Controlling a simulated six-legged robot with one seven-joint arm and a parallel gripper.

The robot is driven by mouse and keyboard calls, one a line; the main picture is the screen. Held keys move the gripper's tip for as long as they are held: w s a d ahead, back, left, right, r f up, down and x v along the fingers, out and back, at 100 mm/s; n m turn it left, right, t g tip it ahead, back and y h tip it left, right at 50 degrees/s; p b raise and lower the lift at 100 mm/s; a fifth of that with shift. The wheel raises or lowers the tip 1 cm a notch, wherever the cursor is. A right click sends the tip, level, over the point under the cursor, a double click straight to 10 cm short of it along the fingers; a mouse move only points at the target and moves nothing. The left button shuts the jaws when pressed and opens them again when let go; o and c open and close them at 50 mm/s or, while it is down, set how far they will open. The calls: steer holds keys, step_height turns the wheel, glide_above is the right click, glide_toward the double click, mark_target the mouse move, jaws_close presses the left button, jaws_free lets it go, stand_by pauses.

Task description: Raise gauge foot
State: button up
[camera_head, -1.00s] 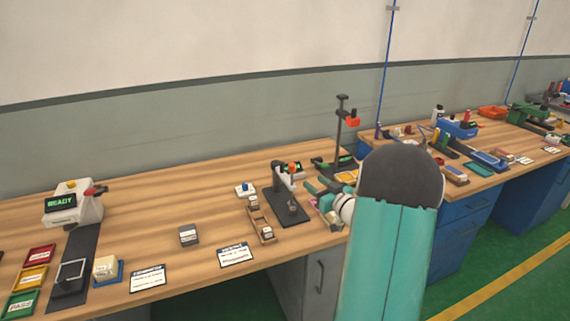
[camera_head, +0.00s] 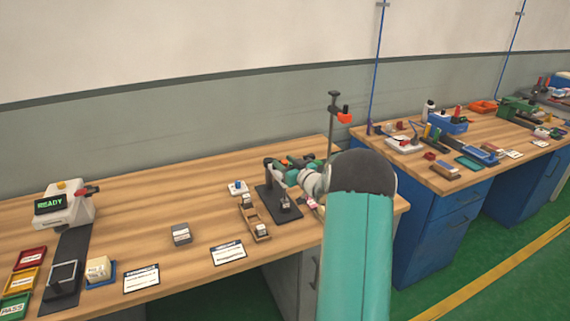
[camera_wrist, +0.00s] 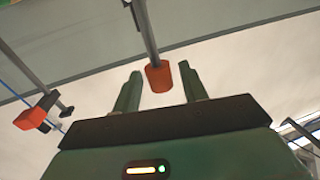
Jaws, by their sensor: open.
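The gauge stand (camera_head: 268,203) has a black base and stands near the right end of the near bench, its upper part mostly covered by my gripper (camera_head: 283,166). In the wrist view an orange-red knob (camera_wrist: 158,77) on a grey rod (camera_wrist: 146,30) lies between the two green fingers of my gripper (camera_wrist: 159,88). The fingers are open, with a visible gap on each side of the knob. A small light-topped piece (camera_head: 285,203) is on the stand's base; I cannot tell whether the foot touches it.
A tall pole with an orange clamp (camera_head: 344,117) rises just behind my gripper; the clamp also shows in the wrist view (camera_wrist: 30,119). A wooden holder (camera_head: 259,231), a grey block (camera_head: 181,234) and a label card (camera_head: 228,253) lie left of the stand. The bench's middle is mostly clear.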

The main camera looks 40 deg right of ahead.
steer(key=shift+w+f, duration=0.1)
steer(key=shift+w, duration=0.1)
steer(key=shift+s, duration=0.1)
jaws_close()
steer(key=shift+r, duration=1.7)
jaws_free()
steer(key=shift+r, duration=0.15)
steer(key=shift+f, duration=0.2)
steer(key=s+a, duration=0.1)
steer(key=s, duration=1.2)
steer(key=shift+s+a, duration=0.15)
steer(key=shift+s, duration=0.15)
